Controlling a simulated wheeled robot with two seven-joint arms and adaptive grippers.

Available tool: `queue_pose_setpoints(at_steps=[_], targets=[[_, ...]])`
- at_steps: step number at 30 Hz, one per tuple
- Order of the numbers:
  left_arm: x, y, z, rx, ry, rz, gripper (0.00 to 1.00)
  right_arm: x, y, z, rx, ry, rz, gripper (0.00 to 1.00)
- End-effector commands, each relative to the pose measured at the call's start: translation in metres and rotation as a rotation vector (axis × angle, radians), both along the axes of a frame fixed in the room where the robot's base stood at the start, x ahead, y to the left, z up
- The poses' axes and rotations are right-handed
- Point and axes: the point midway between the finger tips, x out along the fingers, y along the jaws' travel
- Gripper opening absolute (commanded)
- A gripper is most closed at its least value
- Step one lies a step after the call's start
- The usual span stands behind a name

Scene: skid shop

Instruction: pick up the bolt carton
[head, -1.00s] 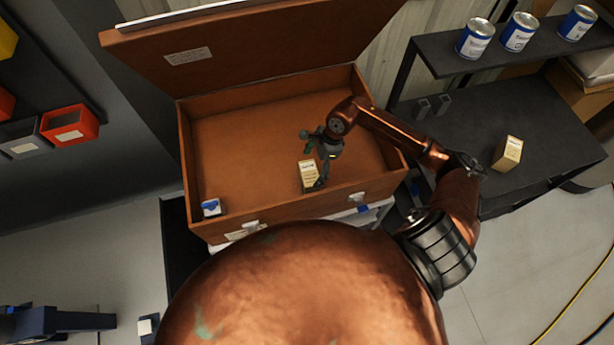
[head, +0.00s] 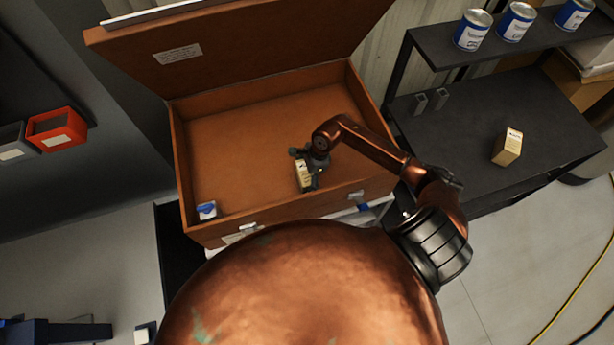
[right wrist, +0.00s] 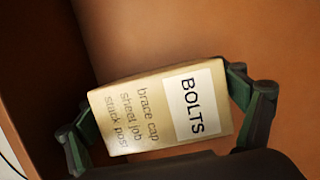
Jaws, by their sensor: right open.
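The bolt carton (head: 303,176) is a small tan box inside the open brown case (head: 183,160), near its front wall. In the right wrist view the carton (right wrist: 160,108) shows a white label reading "BOLTS" and several lines of print. My right gripper (head: 306,172) is down at the carton. In the right wrist view its open green-and-black fingers (right wrist: 165,115) stand on both sides of the carton, one at each end. I cannot tell whether either finger touches it. My left gripper is not in view.
A small blue-and-white box (head: 207,210) sits in the case's front left corner. A second tan carton (head: 507,147) stands on the dark shelf unit (head: 560,130) at right. Blue-and-white cans (head: 473,30) line its upper shelf. The middle of the case floor is clear.

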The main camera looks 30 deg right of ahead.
Motion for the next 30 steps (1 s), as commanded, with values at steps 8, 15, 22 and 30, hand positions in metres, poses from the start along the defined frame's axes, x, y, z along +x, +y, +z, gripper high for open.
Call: queue_pose_setpoints(at_steps=[8, 15, 22, 30], targets=[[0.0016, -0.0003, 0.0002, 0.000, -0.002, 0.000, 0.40, 0.0009, 0.0022, -0.0050, 0.000, 0.000, 0.002, 0.88], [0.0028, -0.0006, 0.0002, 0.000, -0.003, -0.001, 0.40, 0.0009, 0.0021, -0.0047, 0.000, -0.001, 0.002, 0.73], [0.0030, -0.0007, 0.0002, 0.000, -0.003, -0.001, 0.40, 0.0009, 0.0020, -0.0047, 0.000, -0.001, 0.002, 0.57], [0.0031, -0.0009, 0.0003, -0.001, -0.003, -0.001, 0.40, 0.0009, 0.0020, -0.0047, 0.000, 0.000, 0.002, 0.40]])
